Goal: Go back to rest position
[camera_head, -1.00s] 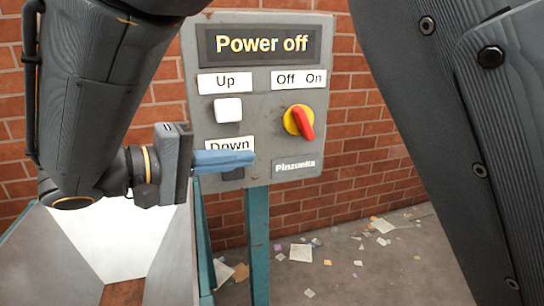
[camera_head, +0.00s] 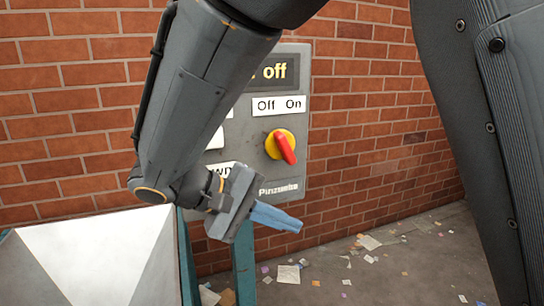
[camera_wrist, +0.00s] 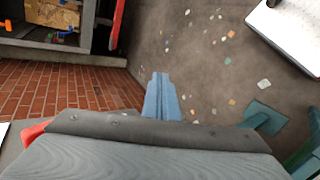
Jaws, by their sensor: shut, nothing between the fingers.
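My gripper (camera_head: 277,217) has blue fingers, shut with nothing between them. In the head view it points right and slightly down, in front of the lower part of the grey control panel (camera_head: 318,150). The blue fingers also show in the wrist view (camera_wrist: 161,97), above the littered floor. The panel has a red and yellow rotary switch (camera_head: 285,147) under an "Off On" label (camera_head: 279,106). Its display (camera_head: 277,71) shows only "off" past my arm. My arm hides the left side of the panel, including most of the white button and the lower label.
A brick wall (camera_head: 370,150) stands behind the panel. A pale metal surface (camera_head: 90,260) is at lower left. Paper scraps (camera_head: 289,274) litter the floor. The wrist view shows a shelf-like bay with small coloured items (camera_wrist: 64,36) and a light panel (camera_wrist: 290,30) at upper right.

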